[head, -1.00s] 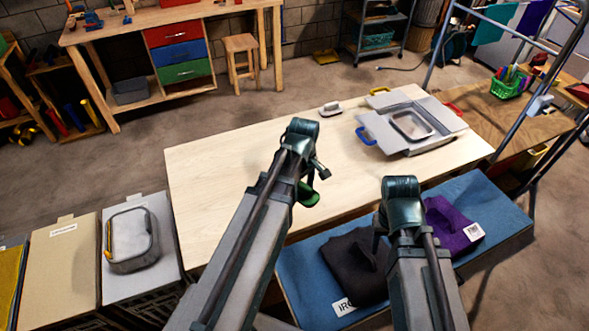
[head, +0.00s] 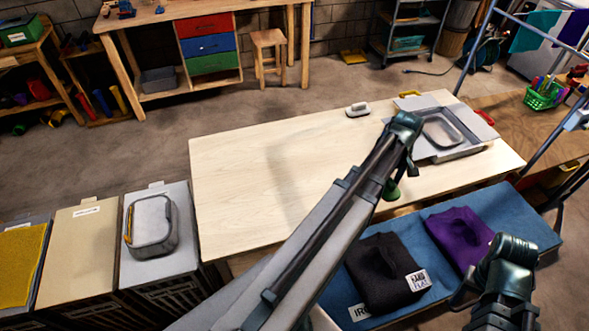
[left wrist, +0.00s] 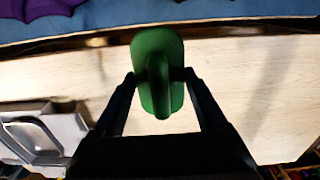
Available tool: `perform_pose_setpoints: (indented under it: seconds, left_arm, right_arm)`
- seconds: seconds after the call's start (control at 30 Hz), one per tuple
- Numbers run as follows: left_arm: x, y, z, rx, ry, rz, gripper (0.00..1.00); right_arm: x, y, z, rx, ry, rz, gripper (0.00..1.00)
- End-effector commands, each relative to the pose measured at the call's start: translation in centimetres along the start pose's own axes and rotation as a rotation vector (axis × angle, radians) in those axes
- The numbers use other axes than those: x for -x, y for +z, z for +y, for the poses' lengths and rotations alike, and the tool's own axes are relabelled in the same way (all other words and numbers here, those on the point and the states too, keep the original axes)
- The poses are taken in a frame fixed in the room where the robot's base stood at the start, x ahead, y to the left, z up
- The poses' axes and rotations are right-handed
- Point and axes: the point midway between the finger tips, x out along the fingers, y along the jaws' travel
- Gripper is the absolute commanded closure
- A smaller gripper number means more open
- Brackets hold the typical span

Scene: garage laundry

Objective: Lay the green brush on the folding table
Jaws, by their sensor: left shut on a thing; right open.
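The green brush (head: 391,194) is held in my left gripper (head: 393,184), near the front edge of the pale wooden folding table (head: 265,165). In the left wrist view the brush (left wrist: 158,60) sits between the two fingers, with its handle ridge facing the camera. The table top (left wrist: 255,85) shows behind it. The brush appears above the table; I cannot tell its exact height. My right gripper (head: 468,300) is open and empty, at the lower right in front of the blue bench. Its fingertips are partly hidden.
A grey open box with a metal tray (head: 445,130) and a small pale block-like object (head: 358,109) are on the table's right part. Dark (head: 388,275) and purple (head: 462,235) folded clothes lie on the blue bench. Lidded bins (head: 82,250) stand left. The table's left half is clear.

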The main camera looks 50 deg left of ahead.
Motion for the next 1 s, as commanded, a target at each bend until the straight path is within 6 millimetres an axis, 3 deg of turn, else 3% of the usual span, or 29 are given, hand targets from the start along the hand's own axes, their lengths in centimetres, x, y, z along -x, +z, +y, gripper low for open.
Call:
perform_pose_setpoints:
  seconds: [0.03,0.1,0.23,0.67,1.0]
  left_arm:
    - [-0.3,-2.4,0.3,0.004,0.000,0.000,0.70]
    - [-0.4,-4.5,0.0,0.000,0.000,0.000,0.70]
    - [-0.6,-6.8,-0.4,-0.006,0.000,-0.001,0.70]
    - [-1.1,-7.2,-0.7,-0.011,0.000,-0.001,0.70]
    - [-6.0,-7.2,-0.6,-0.010,0.000,-0.001,0.70]
  right_arm:
    - [-0.3,0.0,0.0,0.000,0.000,0.000,0.50]
    - [-0.5,0.0,0.0,0.000,0.000,0.000,0.50]
    - [-0.6,0.0,-0.1,-0.001,0.000,0.000,0.50]
    - [-1.1,-0.1,-0.1,-0.001,0.000,0.000,0.50]
    - [-6.0,-0.3,-0.6,-0.001,0.000,0.000,0.50]
